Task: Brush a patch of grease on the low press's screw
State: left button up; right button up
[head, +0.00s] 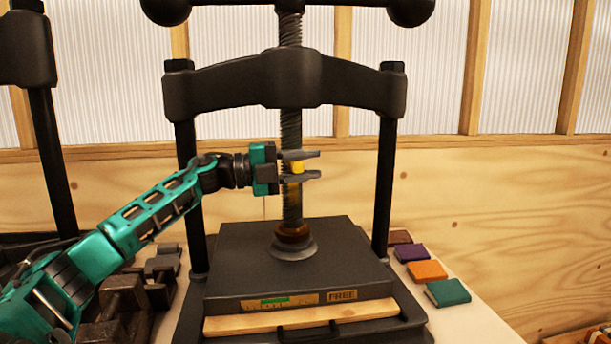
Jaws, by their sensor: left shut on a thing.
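The press's dark vertical screw (291,128) runs down through the black crossbeam to a brown collar and round foot on the platen (300,262). My left gripper (301,167) is in front of the screw, below the crossbeam, its fingers pointing right. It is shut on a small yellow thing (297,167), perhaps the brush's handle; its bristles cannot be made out. The screw just below the fingers looks slightly amber; whether this is grease is unclear. I cannot tell whether the held thing touches the screw. My right gripper is not in view.
Black posts (386,190) flank the screw on both sides. A wooden board (300,317) lies under the platen, which carries a "FREE" label. Small coloured books (447,292) lie to the right, dark metal blocks (163,270) to the left. Another press (45,130) stands far left.

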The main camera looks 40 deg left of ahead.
pick_arm(q)
jog(key=shift+f+b, duration=4.2)
jog(key=shift+f, duration=1.95)
notch_tip(320, 180, up, 10)
jog(key=p, duration=0.8)
jog(key=shift+f, duration=0.2)
jog(key=shift+r, duration=0.15)
notch_tip(320, 180, down, 10)
jog(key=b, duration=0.8)
